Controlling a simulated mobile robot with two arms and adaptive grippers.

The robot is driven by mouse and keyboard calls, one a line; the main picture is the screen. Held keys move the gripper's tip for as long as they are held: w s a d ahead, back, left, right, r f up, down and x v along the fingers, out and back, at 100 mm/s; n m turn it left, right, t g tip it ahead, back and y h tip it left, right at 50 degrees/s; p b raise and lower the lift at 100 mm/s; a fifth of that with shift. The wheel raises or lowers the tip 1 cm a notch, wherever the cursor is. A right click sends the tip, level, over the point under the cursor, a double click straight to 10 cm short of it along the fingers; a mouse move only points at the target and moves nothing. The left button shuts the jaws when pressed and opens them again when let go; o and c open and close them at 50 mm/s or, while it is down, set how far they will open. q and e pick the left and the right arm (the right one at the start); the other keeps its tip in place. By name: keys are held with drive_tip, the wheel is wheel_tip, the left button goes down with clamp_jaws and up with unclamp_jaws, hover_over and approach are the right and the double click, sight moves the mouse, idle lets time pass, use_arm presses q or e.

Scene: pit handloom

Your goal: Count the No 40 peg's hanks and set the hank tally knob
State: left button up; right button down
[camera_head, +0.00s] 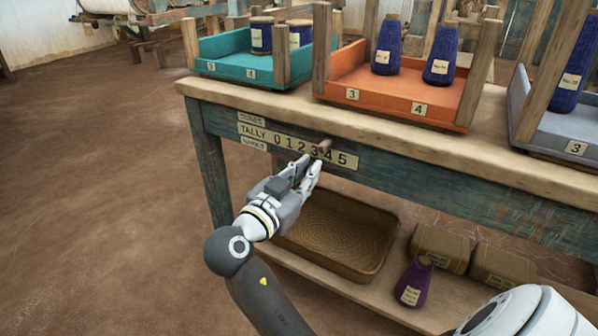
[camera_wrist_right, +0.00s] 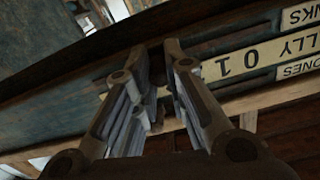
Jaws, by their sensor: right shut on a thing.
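The tally strip (camera_head: 290,141), a pale plate numbered 0 to 5 with TALLY lettering, runs along the bench's front edge. The brown wooden tally knob (camera_head: 324,145) sticks out by the figures 3 and 4. My right gripper (camera_head: 307,170) is at the strip just below the knob, shut on it; the fingers hide part of the contact. In the right wrist view the fingers (camera_wrist_right: 160,95) stand beside the strip (camera_wrist_right: 260,58), with its 0 and 1 in sight; the knob is not clear there. My left gripper is not in view. No hanks or No 40 peg can be made out.
On the bench top (camera_head: 420,140) stand a teal tray (camera_head: 225,70), an orange tray (camera_head: 385,95) with blue cones and a grey tray (camera_head: 560,130). Below are a wicker basket (camera_head: 335,235), a purple cone (camera_head: 413,282) and brown packages (camera_head: 440,248). The floor at left is clear.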

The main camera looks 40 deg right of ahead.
drive_tip(key=shift+r, duration=0.1)
drive_tip(key=c, duration=1.4)
unclamp_jaws()
drive_tip(key=shift+w, duration=0.1)
